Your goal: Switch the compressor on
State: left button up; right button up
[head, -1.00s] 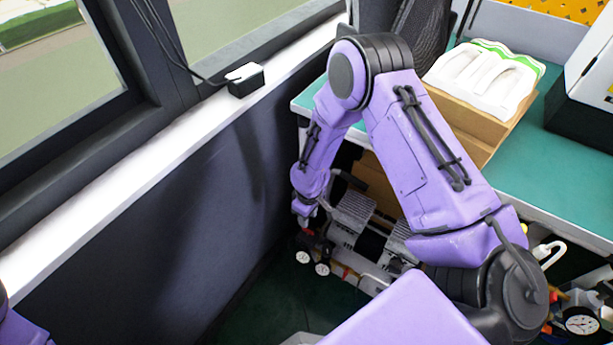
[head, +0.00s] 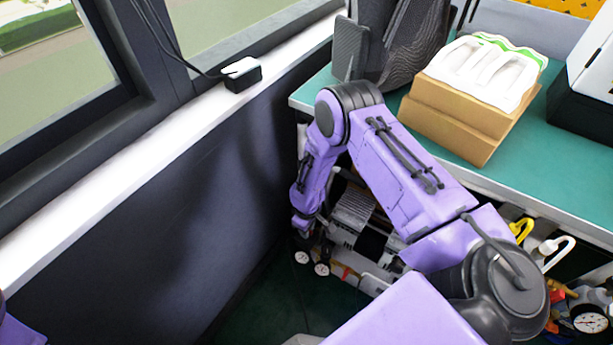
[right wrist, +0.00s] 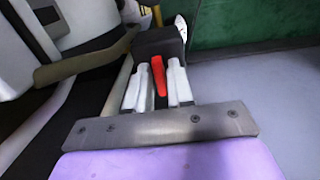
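The compressor (head: 352,216) stands on the floor under the bench, partly hidden behind my right arm. Two small round gauges (head: 321,269) show at its near left end. In the right wrist view, a red lever (right wrist: 158,76) stands out at a black box (right wrist: 160,42). My right gripper (right wrist: 158,84) has its two pale fingers on either side of the red lever, very close to it. Whether they touch or squeeze it cannot be told. In the head view the right gripper's fingertips are too small to make out. My left gripper is not in view.
The green bench top (head: 560,150) overhangs the compressor and carries a cardboard box (head: 445,125) with a white tray (head: 475,68). A dark wall (head: 150,225) and window sill (head: 120,165) bound the left. Another gauge (head: 590,322) and fittings sit lower right.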

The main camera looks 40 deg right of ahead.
grip_shut()
jog(key=shift+m, duration=0.4)
jog(key=m, duration=0.3)
jog(key=shift+m, duration=0.3)
jog(key=m, duration=0.4)
jog(key=shift+m+p, duration=0.3)
jog(key=shift+p, duration=0.1)
jog(key=m, duration=0.4)
jog(key=shift+m, duration=2.5)
